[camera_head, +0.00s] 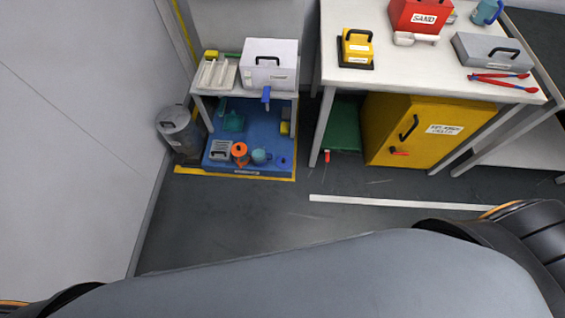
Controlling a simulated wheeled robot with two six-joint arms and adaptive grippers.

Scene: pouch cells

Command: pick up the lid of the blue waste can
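A dark grey waste can (184,142) stands on the floor at the left, between the wall and the low stand. Its grey lid (173,119) is on top and carries a small handle. I cannot make out a clearly blue waste can. A small blue round thing (284,161) sits on the stand's blue lower level, too small to identify. Neither of my grippers is in view; only parts of my own body show along the bottom.
The low stand (205,93) holds a white box (269,64) above and an orange can (240,152) and blue mug (261,157) below. A white table (390,84) stands over a yellow cabinet (425,115).

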